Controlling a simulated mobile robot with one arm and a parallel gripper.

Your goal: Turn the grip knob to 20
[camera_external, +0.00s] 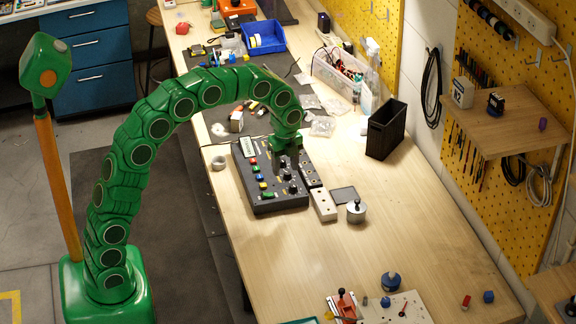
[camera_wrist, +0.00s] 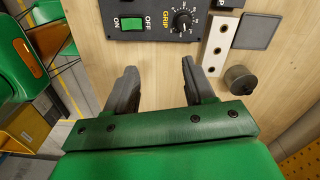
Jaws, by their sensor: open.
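The grip knob (camera_wrist: 182,20) is a black round knob with a numbered dial around it, beside the yellow word GRIP. It sits near the edge of the dark control box (camera_wrist: 140,32); its exact reading is too small to tell. In the external view the control box (camera_external: 280,207) lies on the bench, and the grip knob (camera_external: 292,188) is near its front right corner. My gripper (camera_wrist: 158,66) is open and empty, its fingers apart from the knob. In the external view my gripper (camera_external: 287,167) hangs over the box, partly hiding its knobs.
A green ON/OFF switch (camera_wrist: 131,24) is left of the knob. A pale block with holes (camera_wrist: 221,42), a dark square plate (camera_wrist: 259,30) and a metal cylinder with a knob (camera_wrist: 240,80) are to the right. The bench in front (camera_external: 310,245) is clear.

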